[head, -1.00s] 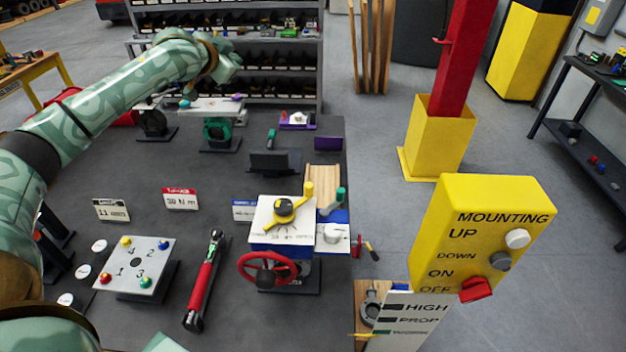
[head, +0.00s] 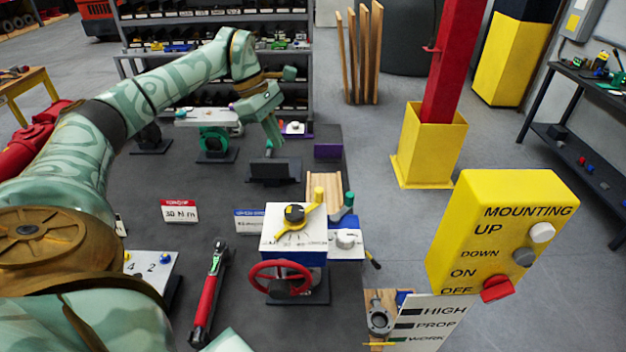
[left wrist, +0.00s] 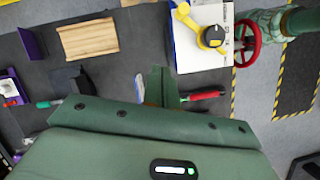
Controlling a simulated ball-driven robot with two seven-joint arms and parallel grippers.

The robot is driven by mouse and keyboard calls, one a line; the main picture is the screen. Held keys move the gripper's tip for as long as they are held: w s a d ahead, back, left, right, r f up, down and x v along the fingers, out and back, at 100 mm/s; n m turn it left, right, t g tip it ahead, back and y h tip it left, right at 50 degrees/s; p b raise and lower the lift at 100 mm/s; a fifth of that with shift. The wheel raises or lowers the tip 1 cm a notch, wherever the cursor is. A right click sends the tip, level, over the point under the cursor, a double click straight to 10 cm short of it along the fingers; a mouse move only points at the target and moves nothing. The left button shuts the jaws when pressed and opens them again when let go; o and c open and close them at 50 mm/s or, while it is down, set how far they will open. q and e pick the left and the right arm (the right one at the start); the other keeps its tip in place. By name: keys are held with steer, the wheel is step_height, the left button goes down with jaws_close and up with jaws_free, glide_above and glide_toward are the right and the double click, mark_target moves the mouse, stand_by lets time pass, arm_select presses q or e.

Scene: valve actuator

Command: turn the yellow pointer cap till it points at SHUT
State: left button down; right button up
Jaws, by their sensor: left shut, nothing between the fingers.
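The yellow pointer cap (head: 292,220) with a black round centre sits on the white dial plate (head: 272,224) of the valve actuator. In the head view its yellow arm runs from lower left to upper right. The dial lettering is too small to read. In the left wrist view the cap (left wrist: 212,36) shows at the upper right. My left gripper (head: 276,140) is behind the actuator in the head view, above the far part of the bench, apart from the cap. Its fingers (left wrist: 158,86) are shut and empty. My right gripper is not in view.
A red handwheel (head: 282,279) is on the actuator's front. A torque wrench (head: 209,295) lies left. A yellow control box (head: 500,235) stands right.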

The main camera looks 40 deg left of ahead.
arm_select(q)
steer(key=d+f+m+p, duration=0.1)
steer(key=d+f, duration=0.7)
steer(key=f, duration=0.1)
steer(key=shift+w+g, duration=0.3)
steer(key=shift+w, duration=0.1)
steer(key=shift+d+f, duration=0.1)
